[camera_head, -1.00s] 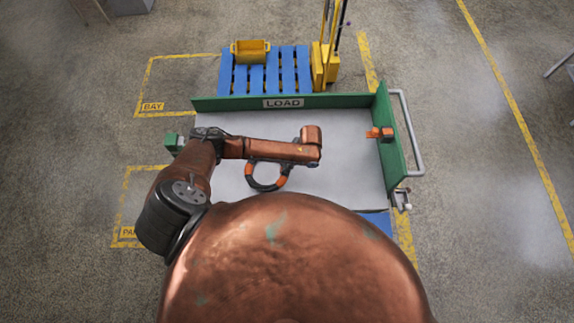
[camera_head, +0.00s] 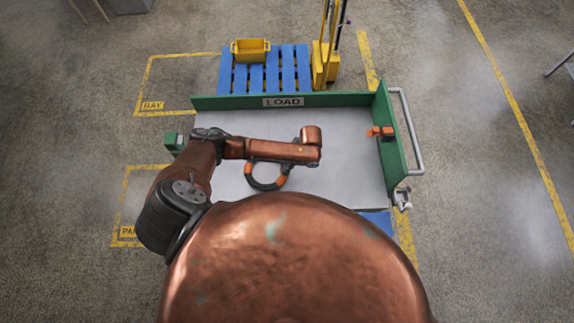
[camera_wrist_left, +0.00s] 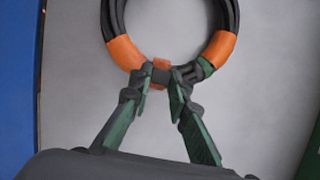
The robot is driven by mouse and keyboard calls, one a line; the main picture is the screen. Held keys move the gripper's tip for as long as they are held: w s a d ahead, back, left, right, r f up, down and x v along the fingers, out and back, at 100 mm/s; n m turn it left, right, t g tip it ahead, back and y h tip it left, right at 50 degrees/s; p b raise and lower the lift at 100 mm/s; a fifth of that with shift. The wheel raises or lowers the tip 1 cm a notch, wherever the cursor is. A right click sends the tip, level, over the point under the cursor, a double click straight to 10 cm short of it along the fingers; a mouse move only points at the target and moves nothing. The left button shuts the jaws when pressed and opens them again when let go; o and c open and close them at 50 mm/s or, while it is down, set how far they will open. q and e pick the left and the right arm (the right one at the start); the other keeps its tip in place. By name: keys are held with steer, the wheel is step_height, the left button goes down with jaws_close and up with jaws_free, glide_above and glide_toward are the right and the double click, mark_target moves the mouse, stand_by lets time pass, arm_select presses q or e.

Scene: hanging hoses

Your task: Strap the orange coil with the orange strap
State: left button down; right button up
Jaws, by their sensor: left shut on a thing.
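The orange coil (camera_head: 266,185) is a dark hose ring with orange bands. In the head view it shows over the grey cart bed, its far part hidden under my left forearm. It also shows at the top of the left wrist view (camera_wrist_left: 217,48), cut off by the edge. My left gripper (camera_wrist_left: 161,80) is shut on the near part of the ring, between two orange bands. In the head view my arm hides its fingers. An orange piece (camera_head: 380,132), which may be the orange strap, is at the cart's right green wall. I cannot make out its shape well.
The cart has a green back wall (camera_head: 235,102) marked LOAD and a grey handle (camera_head: 407,130) on the right. Its bare bed (camera_head: 350,170) is clear at the right. A blue pallet (camera_head: 288,72) with a yellow crate (camera_head: 250,52) lies behind.

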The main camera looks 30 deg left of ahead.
arm_select(q)
steer(key=shift+f, duration=0.1)
steer(key=c, duration=1.7)
jaws_free()
steer(key=shift+c, duration=0.2)
steer(key=v, duration=1.2)
